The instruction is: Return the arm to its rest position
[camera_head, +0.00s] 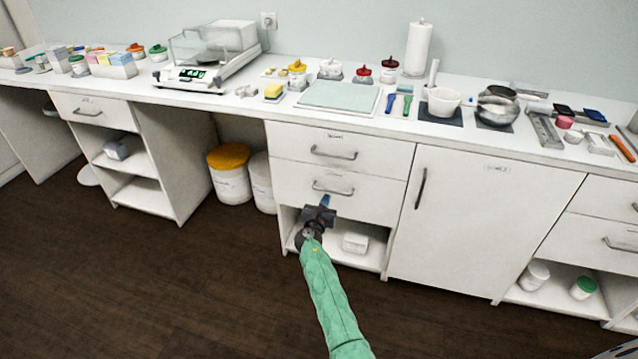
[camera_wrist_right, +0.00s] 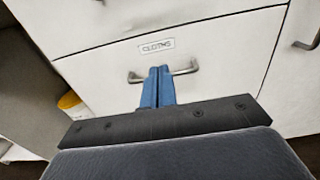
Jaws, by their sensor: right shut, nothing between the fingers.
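My right gripper (camera_head: 325,201) is at the end of a green-sleeved arm that comes in from the bottom of the head view. Its blue fingers are together and empty, in front of the lower drawer (camera_head: 371,194) with its grey handle (camera_head: 333,188). In the right wrist view the shut fingers (camera_wrist_right: 158,87) overlap the middle of a drawer handle (camera_wrist_right: 184,71) below a label reading "CLOTHS". I cannot tell whether they touch the handle. Both drawers in the head view are shut. My left gripper is not in view.
The worktop (camera_head: 255,103) above holds a scale (camera_head: 190,75), jars, a mortar (camera_head: 439,101) and tools. A cupboard door (camera_head: 480,220) is shut to the right of the drawers. Buckets (camera_head: 229,180) stand underneath at left. The dark floor (camera_head: 150,290) in front is clear.

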